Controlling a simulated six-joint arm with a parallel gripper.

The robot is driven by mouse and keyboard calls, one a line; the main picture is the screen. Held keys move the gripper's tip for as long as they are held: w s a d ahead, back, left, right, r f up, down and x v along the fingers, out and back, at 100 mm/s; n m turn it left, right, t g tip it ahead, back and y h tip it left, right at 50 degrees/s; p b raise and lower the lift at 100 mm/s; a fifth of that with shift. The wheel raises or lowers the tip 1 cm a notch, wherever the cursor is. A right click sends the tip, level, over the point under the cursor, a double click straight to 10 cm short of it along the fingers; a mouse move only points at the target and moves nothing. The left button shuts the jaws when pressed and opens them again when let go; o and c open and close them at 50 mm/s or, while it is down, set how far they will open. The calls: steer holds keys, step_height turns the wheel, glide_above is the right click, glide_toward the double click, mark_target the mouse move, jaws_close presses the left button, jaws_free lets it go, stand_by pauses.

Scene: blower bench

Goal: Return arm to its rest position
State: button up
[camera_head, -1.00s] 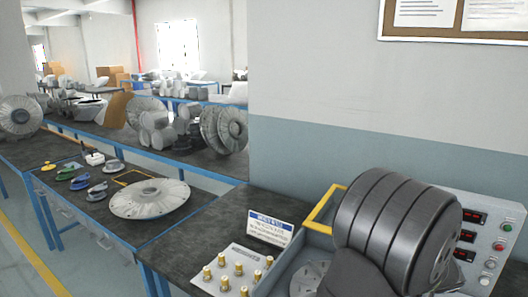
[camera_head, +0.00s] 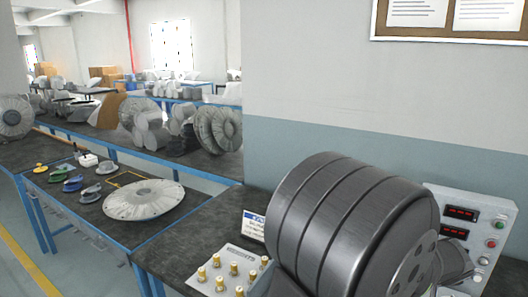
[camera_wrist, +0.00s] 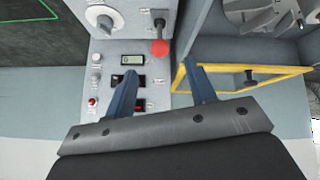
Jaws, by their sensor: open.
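My gripper (camera_wrist: 160,92) shows in the wrist view with its two blue fingers apart and nothing between them. It hangs over the control panel (camera_wrist: 98,62) and the yellow frame (camera_wrist: 250,72) of the test stand. My fingers are not visible in the head view.
The control panel (camera_head: 470,210) with red displays stands at the right. A finned disc (camera_head: 144,199) lies on the left bench. A red knob (camera_wrist: 159,47) sticks up near my fingers.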

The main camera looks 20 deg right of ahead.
steer(key=v, duration=0.7)
steer(key=x, duration=1.6)
steer(key=shift+w+d+f, duration=0.1)
steer(key=shift+w+f, duration=0.05)
steer(key=shift+f, duration=0.05)
steer(key=w+d+r+g+y, duration=0.1)
steer(key=w+d+g+y, duration=0.1)
steer(key=w+d, duration=0.3)
steer(key=shift+d, duration=0.2)
steer(key=shift+w+r, duration=0.1)
steer(key=shift+w, duration=0.05)
